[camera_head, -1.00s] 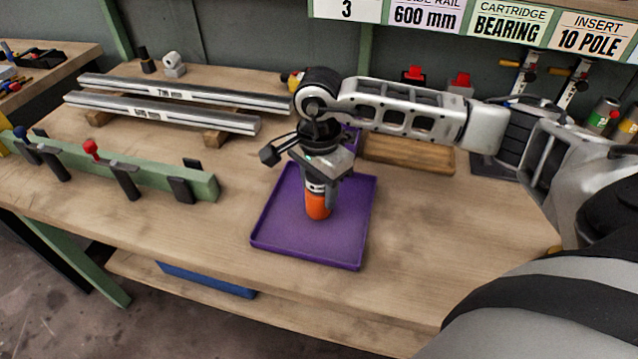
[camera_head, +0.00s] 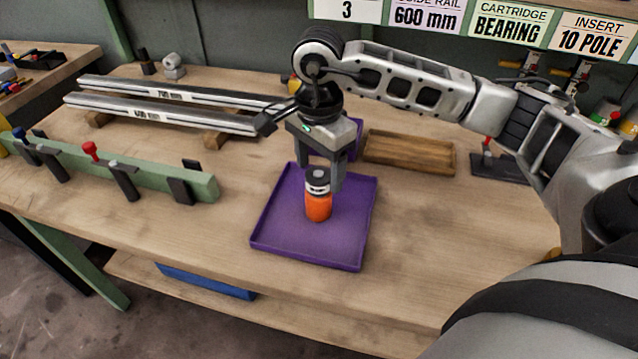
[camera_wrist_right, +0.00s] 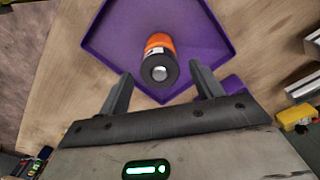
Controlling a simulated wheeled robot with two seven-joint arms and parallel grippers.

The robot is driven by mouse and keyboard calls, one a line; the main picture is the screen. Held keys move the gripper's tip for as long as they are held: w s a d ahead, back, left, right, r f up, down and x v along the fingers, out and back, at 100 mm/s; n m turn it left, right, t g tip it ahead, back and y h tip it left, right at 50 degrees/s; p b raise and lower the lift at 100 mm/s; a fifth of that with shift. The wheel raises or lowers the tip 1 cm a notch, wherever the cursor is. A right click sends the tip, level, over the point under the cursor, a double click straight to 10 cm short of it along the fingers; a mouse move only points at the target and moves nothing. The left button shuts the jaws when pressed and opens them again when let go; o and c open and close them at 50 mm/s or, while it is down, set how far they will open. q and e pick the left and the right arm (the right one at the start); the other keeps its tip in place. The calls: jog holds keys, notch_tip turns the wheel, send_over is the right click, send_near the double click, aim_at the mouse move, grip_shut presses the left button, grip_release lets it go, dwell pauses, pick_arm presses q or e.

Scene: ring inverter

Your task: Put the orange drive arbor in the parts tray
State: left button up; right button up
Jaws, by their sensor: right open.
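The orange drive arbor (camera_head: 318,206) stands upright inside the purple parts tray (camera_head: 283,243), with its grey and black top up. My right gripper (camera_head: 322,180) is just above it, pointing down, with its fingers apart near the arbor's top. In the right wrist view the arbor (camera_wrist_right: 160,58) lies ahead of the two spread fingers of the right gripper (camera_wrist_right: 160,90), with nothing clamped between them. The tray (camera_wrist_right: 205,45) surrounds it there. My left gripper is not in view.
A wooden tray (camera_head: 408,152) lies behind the purple tray. Two metal rails (camera_head: 165,113) rest on wooden blocks at the back left. A green fixture with clamps (camera_head: 150,178) stands at the left. The bench right of the purple tray is clear.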

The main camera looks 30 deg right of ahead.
notch_tip(320, 180, up, 5)
jog(key=shift+r, duration=0.75)
